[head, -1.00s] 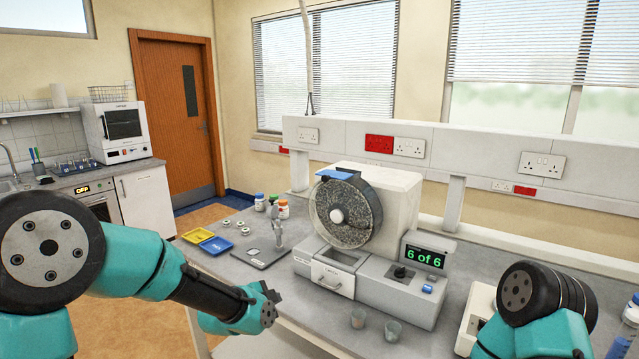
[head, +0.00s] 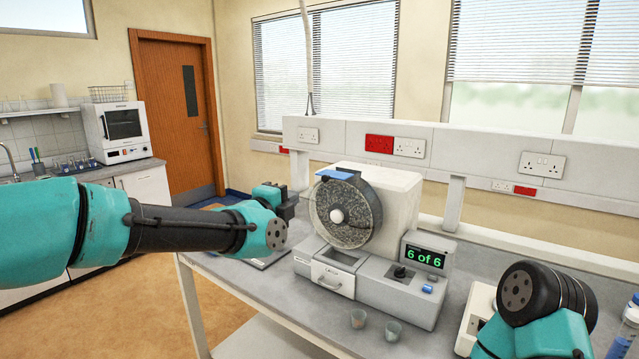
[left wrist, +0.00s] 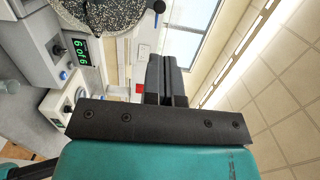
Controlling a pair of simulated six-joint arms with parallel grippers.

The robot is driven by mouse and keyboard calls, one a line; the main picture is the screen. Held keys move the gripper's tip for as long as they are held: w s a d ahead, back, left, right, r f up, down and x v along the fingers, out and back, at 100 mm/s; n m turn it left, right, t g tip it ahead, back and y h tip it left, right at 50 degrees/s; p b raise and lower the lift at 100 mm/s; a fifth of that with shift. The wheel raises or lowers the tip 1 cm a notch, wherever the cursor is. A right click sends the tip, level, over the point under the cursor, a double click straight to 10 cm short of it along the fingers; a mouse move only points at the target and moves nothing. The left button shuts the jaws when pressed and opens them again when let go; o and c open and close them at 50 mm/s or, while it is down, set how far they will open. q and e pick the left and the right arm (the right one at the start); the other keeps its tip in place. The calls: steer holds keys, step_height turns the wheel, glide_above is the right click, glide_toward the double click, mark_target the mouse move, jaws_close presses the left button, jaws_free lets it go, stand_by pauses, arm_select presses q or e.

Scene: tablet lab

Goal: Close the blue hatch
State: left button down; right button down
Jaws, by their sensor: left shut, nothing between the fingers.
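The blue hatch (head: 336,174) is a small flat flap at the top of the round clear drum (head: 344,217) on the white machine. It sticks out to the left from the drum's upper rim. My left gripper (head: 290,197) is left of the drum, a little lower than the hatch and apart from it in the head view. Its fingers are shut with nothing between them; they also show in the left wrist view (left wrist: 166,78). The hatch is not clearly visible in the left wrist view. My right arm shows at the lower right, but its gripper is out of view.
The machine's base has an open-topped drawer (head: 333,278) and a green display (head: 425,258) reading "6 of 6". Two small cups (head: 393,329) stand at the bench's front edge.

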mark_target(324, 179)
arm_select(q)
steer(key=x, duration=1.3)
steer(key=shift+w+d, duration=0.1)
steer(key=shift+w, duration=0.05)
